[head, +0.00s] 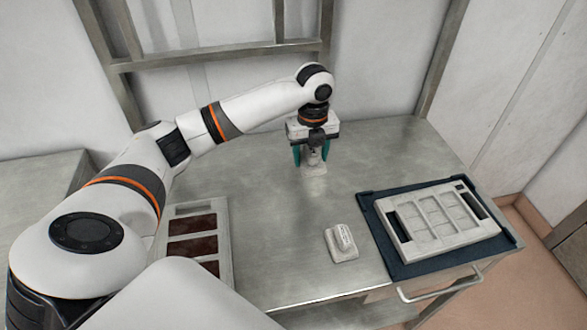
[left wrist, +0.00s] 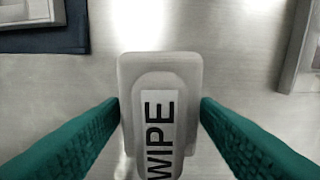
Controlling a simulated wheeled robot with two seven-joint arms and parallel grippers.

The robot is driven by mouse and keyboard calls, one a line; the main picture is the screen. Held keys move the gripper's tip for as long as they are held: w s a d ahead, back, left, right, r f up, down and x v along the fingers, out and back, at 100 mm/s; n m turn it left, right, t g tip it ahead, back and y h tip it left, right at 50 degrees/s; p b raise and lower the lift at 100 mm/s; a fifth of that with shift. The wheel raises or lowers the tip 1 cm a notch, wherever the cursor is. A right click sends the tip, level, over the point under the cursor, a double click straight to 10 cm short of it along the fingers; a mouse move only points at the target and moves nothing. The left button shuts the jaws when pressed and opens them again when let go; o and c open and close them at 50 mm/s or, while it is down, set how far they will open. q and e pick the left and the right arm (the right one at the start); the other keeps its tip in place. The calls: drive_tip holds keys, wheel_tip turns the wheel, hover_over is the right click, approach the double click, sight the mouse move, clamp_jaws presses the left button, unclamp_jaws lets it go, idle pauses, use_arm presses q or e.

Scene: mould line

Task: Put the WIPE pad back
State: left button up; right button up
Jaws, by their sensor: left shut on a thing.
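My left gripper (head: 311,158), with green fingers, is shut on the WIPE pad (head: 315,171) towards the back of the steel table. In the left wrist view the pad (left wrist: 160,68) is a light grey block with a raised grip and a white label reading WIPE, upright along the picture. The green fingers (left wrist: 160,118) press on it from both sides. I cannot tell whether its base touches the table. My right gripper is not in view.
A similar pale pad (head: 342,246) stands near the table's front edge; its label is unreadable. A pale mould frame (head: 441,236) lies on a dark blue mat (head: 392,262) at right. A tray (head: 226,250) with dark brown panels is at left. The table's middle (head: 270,225) is clear.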

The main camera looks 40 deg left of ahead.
use_arm(q)
drive_tip(key=shift+s+a+f, duration=0.25)
drive_tip(key=shift+s, duration=0.05)
drive_tip(key=p, duration=0.1)
hover_over(307, 191)
drive_tip(key=shift+m, duration=0.3)
wheel_tip(307, 191, down, 5)
drive_tip(key=shift+f, duration=0.1)
wheel_tip(307, 191, down, 4)
drive_tip(key=shift+s+f+p, duration=0.1)
drive_tip(key=shift+p, duration=0.5)
drive_tip(key=o, duration=0.9)
drive_tip(key=shift+f, duration=0.15)
